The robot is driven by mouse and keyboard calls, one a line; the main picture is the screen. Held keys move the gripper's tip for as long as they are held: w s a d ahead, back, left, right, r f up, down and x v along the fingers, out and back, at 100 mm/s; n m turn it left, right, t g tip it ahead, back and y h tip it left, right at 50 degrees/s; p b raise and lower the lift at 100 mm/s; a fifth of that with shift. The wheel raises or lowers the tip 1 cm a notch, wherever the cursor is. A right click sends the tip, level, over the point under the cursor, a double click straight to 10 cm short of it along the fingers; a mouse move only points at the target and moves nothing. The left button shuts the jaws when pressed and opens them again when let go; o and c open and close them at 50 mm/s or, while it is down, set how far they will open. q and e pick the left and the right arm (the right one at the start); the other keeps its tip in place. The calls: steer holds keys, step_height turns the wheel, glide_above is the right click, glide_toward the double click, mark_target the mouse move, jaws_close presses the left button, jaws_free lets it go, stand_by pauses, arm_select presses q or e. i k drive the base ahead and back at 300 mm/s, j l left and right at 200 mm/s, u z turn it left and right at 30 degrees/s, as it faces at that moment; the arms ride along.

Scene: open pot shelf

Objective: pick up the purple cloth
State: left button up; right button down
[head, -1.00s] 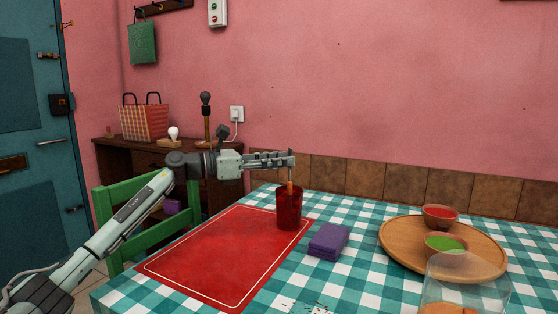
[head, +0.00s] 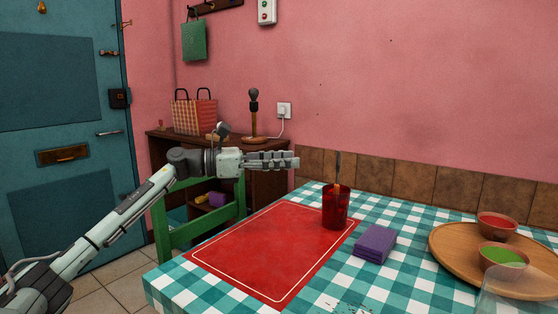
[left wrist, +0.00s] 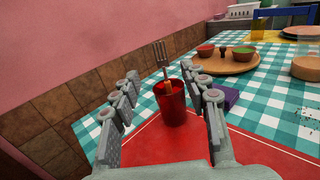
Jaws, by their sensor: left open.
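The purple cloth (head: 375,244) lies folded in a thick flat block on the checked tablecloth, just right of the red mat. In the left wrist view the cloth (left wrist: 231,97) is partly hidden behind my gripper's right finger. My left gripper (head: 297,160) is open and empty, in the air above the mat's far side, up and left of the cloth. In the left wrist view its fingers (left wrist: 163,118) frame the red cup, which stands farther off. My right gripper is not in view.
The red cup (head: 336,208) holding a fork (left wrist: 161,58) stands between my gripper and the cloth. A round wooden tray (head: 455,255) with bowls is to the right, near a clear glass (head: 510,292). A green chair (head: 200,226) stands left.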

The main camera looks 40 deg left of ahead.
mark_target(377, 242)
steer(key=k+j, duration=0.35)
steer(key=j, duration=0.15)
steer(key=k+j, duration=0.4)
steer(key=j, duration=0.1)
